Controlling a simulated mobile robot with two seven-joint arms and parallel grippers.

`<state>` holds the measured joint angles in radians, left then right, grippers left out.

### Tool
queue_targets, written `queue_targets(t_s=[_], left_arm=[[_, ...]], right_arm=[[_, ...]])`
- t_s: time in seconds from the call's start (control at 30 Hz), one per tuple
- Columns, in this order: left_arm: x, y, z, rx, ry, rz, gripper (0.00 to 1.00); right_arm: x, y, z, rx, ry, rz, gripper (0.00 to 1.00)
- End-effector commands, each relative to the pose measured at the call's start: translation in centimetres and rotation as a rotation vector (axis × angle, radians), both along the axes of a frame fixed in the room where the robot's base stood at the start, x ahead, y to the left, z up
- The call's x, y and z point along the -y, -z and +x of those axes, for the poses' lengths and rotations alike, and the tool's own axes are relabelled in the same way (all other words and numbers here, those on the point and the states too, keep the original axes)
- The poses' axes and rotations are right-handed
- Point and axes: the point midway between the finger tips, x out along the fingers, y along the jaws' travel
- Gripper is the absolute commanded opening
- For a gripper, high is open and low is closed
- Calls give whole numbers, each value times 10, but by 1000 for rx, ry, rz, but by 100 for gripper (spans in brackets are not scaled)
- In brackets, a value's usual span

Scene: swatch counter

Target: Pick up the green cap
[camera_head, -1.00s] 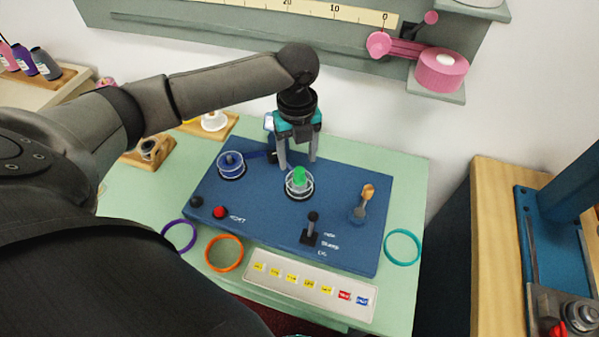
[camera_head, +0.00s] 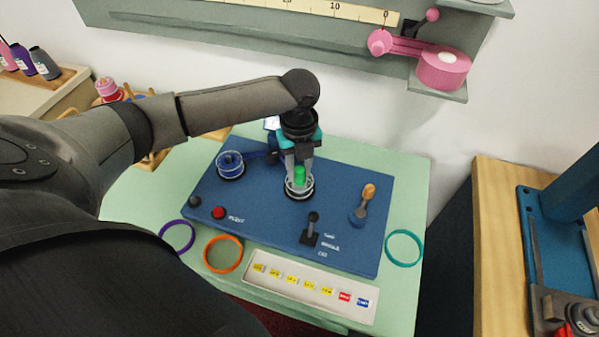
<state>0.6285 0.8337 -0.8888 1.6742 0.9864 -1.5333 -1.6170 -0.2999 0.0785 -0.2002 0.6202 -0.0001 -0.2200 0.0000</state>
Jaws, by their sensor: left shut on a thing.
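The green cap (camera_head: 299,175) stands upright inside a clear round cup with a pale ring (camera_head: 299,194) on the blue panel (camera_head: 265,222). My left gripper (camera_head: 299,176) points down over the cup. Its fingers are shut on the green cap, one on each side, and partly hide it. The cap still sits within the cup's rim, and I cannot tell whether it is lifted. My right gripper is not in view.
A black lever (camera_head: 311,229) and an orange-tipped handle (camera_head: 367,194) rise to the right. Purple (camera_head: 177,237), orange (camera_head: 223,254) and teal (camera_head: 404,248) rings lie around the panel on the green counter.

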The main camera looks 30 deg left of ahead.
Motion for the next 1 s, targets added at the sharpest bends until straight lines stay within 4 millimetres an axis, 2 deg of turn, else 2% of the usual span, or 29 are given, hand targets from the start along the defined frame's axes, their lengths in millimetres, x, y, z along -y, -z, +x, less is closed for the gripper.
queue_targets(t_s=[0.03, 0.2, 0.67, 0.87, 1.0], left_arm=[[0, 0, 0, 0, 0, 0, 16], [0, 0, 0, 0, 0, 0, 0], [0, -3, 0, 1, 0, 0, 0], [-1, -23, 1, 4, 0, 0, 0], [0, -54, 2, 6, 1, 0, 0]], right_arm=[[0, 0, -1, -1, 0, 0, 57], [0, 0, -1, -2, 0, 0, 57], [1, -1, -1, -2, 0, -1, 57], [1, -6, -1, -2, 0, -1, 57], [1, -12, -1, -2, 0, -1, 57]])
